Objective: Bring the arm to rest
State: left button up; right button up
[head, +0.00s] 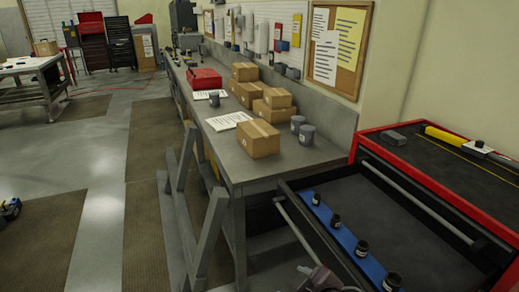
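Neither gripper can be clearly made out in the head view. A small grey and reddish part (320,279) shows at the bottom edge, cut off by the frame, and I cannot tell what it is. A blue strip (349,243) with several black cylindrical pieces standing on it lies along the left side of an open dark drawer (418,217) at the lower right. The drawer belongs to a red-rimmed tool cabinet (429,185).
A long grey workbench (304,163) carries cardboard boxes (259,139), a red case (204,79), grey cups (306,134) and papers. A grey trestle (203,225) stands against its left side. A yellow tool (458,139) lies on the cabinet. Open floor (98,205) is at left.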

jog(key=s+d+f+m+g+h, duration=0.2)
jog(key=s+d+f+m+g, duration=0.15)
jog(key=s+d, duration=0.3)
jog(key=s+d+f+m+g+h, duration=0.2)
jog(key=s+d+f+m+g, duration=0.1)
jog(key=s+d+f+m, duration=0.25)
notch_tip(320, 180, down, 31)
jog(key=s+b, duration=0.2)
jog(key=b, duration=0.3)
pick_arm(q)
notch_tip(320, 180, down, 9)
jog(key=s+b, duration=0.1)
jog(key=b, duration=0.3)
jog(key=shift+f, duration=0.15)
pick_arm(e)
jog(key=s+d+f+g, duration=0.1)
jog(key=s+d+f, duration=0.1)
jog(key=s+f, duration=0.8)
jog(key=s+d+f+n+g, duration=0.1)
jog(key=s+d+f, duration=0.1)
jog(key=s+f, duration=0.8)
notch_tip(320, 180, down, 4)
jog(key=shift+s+d+f, duration=0.15)
jog(key=shift+s+d, duration=0.15)
jog(key=shift+s, duration=0.1)
jog(key=shift+a, duration=0.45)
